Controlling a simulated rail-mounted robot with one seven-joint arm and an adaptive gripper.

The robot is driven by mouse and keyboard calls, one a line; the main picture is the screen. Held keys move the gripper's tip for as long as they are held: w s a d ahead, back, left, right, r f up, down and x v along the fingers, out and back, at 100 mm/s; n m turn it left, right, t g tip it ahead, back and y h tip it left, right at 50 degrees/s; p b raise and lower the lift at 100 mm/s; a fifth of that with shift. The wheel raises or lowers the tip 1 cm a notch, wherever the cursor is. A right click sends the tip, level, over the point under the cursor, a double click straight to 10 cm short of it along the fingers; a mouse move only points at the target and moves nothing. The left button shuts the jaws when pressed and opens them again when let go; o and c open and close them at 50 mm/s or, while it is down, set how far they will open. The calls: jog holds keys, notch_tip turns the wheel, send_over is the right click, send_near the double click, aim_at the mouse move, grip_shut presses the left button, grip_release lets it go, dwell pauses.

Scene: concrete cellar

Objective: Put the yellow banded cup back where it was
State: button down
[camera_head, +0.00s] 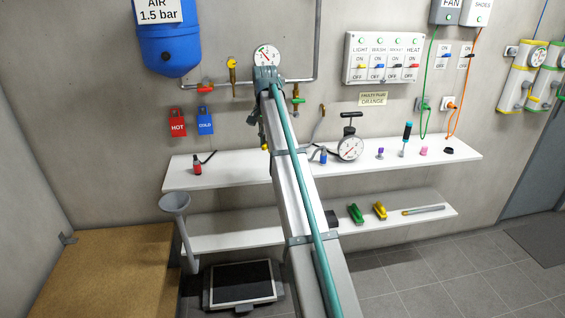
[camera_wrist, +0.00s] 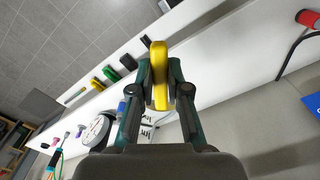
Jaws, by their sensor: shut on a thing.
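In the wrist view my gripper (camera_wrist: 160,92) is shut on a yellow thing, the yellow banded cup (camera_wrist: 159,60). It sits between the two fingertips and sticks out beyond them. I see it edge-on, so its full shape and bands are unclear. In the head view my arm hides most of the gripper; a small yellow bit (camera_head: 265,147) shows at the arm's left edge, above the upper white shelf (camera_head: 232,177). I cannot tell whether the cup touches the shelf.
The upper shelf holds a red item (camera_head: 197,168) at left, a blue item (camera_head: 323,157), a gauge pump (camera_head: 350,148) and small items at right. Green (camera_head: 355,213) and yellow (camera_head: 379,211) blocks lie on the lower shelf (camera_head: 230,237).

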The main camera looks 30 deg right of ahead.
jog(key=shift+s+a+n, duration=0.15)
jog(key=shift+n, duration=0.65)
jog(key=shift+w, duration=0.2)
jog(key=shift+w+d+f+p, duration=0.55)
jog(key=shift+w+f+p, duration=0.35)
jog(key=shift+w+f, duration=1.3)
jog(key=shift+w+d+f+p, duration=0.5)
jog(key=shift+w+f+p, duration=0.4)
jog(key=shift+w+f, duration=1.3)
jog(key=shift+w+d+f+p, duration=0.55)
jog(key=shift+w+f+p, duration=0.35)
jog(key=shift+w+f, duration=1.3)
jog(key=c, duration=1.1)
grip_release()
jog(key=shift+c, duration=0.2)
